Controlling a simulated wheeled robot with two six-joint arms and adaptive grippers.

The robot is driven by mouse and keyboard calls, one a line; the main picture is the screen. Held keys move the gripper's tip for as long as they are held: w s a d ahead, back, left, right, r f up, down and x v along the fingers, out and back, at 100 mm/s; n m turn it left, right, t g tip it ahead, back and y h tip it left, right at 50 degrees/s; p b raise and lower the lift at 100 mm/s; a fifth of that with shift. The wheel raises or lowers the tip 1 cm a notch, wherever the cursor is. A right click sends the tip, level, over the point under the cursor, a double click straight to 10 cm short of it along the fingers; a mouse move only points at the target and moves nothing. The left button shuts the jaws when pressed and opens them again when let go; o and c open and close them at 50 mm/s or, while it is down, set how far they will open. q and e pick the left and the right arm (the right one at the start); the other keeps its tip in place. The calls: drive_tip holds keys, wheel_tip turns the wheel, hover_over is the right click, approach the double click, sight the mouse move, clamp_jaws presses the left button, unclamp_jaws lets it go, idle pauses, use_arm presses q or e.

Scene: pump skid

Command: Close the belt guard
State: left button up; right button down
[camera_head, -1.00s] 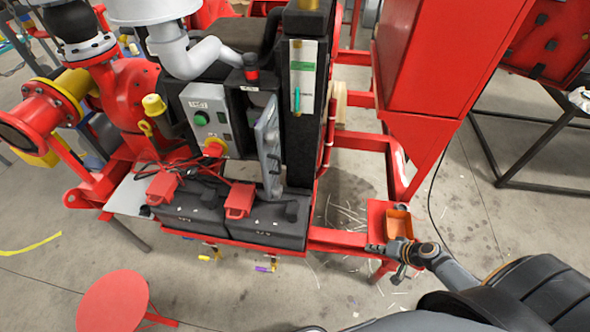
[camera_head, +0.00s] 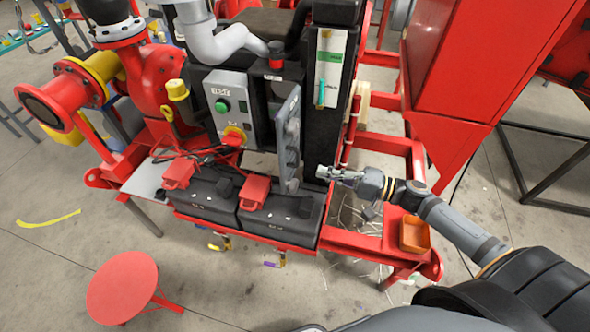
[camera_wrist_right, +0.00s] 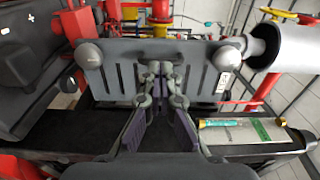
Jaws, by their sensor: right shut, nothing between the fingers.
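The belt guard (camera_head: 289,143) is a grey panel standing open, seen nearly edge-on in the head view, swung out toward me beside the dark housing. In the right wrist view it is a grey plate with vertical slots (camera_wrist_right: 122,78) and two round knobs, facing the camera. My right gripper (camera_head: 322,172) is just right of the panel's lower part in the head view. In the right wrist view its fingers (camera_wrist_right: 158,72) are together and empty in front of the plate; I cannot tell whether they touch it. My left gripper is not in view.
A grey control box (camera_head: 226,105) with a green button is left of the guard. Two black batteries (camera_head: 280,214) with red clamps sit below. An orange tray (camera_head: 414,234) is on the red frame under my right arm. A red stool (camera_head: 122,286) stands front left.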

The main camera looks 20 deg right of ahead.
sight(284, 162)
drive_tip(key=p+x, duration=0.2)
drive_tip(key=x, duration=0.6)
drive_tip(key=shift+w+r, duration=0.1)
drive_tip(key=shift+r, duration=0.05)
drive_tip(key=shift+w+a+f, duration=0.2)
drive_tip(key=shift+a, duration=0.15)
